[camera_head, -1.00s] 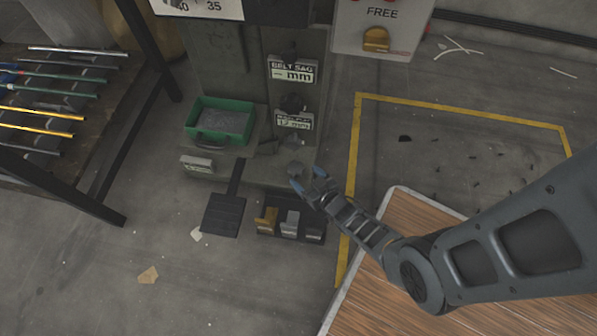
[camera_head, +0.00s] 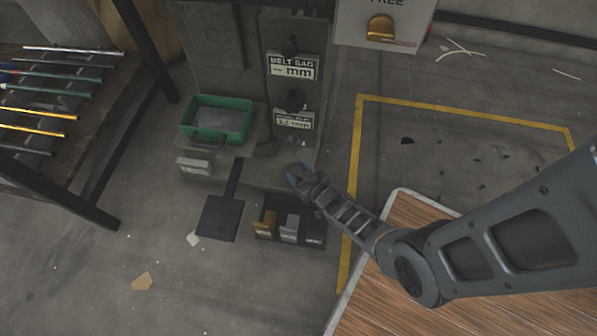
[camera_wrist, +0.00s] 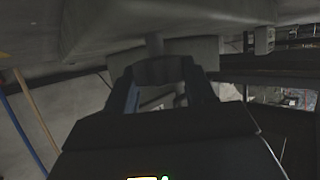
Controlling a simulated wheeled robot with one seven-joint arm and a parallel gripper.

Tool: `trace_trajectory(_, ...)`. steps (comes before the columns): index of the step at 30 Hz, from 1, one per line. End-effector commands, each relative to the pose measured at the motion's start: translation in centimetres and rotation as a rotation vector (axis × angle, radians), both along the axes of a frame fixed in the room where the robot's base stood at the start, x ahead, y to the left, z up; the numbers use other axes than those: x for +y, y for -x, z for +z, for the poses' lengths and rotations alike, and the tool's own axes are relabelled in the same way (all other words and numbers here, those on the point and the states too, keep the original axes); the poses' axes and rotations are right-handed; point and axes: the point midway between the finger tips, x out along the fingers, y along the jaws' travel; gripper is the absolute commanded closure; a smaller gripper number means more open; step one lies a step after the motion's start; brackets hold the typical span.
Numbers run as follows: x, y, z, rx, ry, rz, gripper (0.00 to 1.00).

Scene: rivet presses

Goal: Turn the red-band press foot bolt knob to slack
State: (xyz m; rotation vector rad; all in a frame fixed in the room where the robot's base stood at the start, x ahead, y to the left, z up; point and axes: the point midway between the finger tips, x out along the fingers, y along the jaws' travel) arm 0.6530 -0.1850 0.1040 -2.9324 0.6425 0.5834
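The press (camera_head: 215,45) is a grey-green column, with no red band in view. A short grey stem (camera_wrist: 155,45) rises behind the block toward a pale grey underside. The block looks like the foot bolt knob, but is too dark to be sure. I cannot tell whether the fingers press on it. In the head view my fingers hide it.
A green tray (camera_head: 188,128) sits on the press ledge. A black pedal (camera_head: 220,218) and a rack of small blocks (camera_head: 315,240) lie below. A wooden tabletop (camera_head: 405,212) is under my arm. A rod rack (camera_head: 100,212) stands left. Floor lies open at front left.

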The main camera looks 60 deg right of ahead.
Motion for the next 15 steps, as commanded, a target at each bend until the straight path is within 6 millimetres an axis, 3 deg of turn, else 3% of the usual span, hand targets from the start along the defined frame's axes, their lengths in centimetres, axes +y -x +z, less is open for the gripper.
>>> trace_trajectory(9,0.02,0.02,-0.01,0.0,0.0,0.0,0.77)
trace_trajectory(15,-0.18,0.11,0.09,0.003,0.004,0.025,0.77)
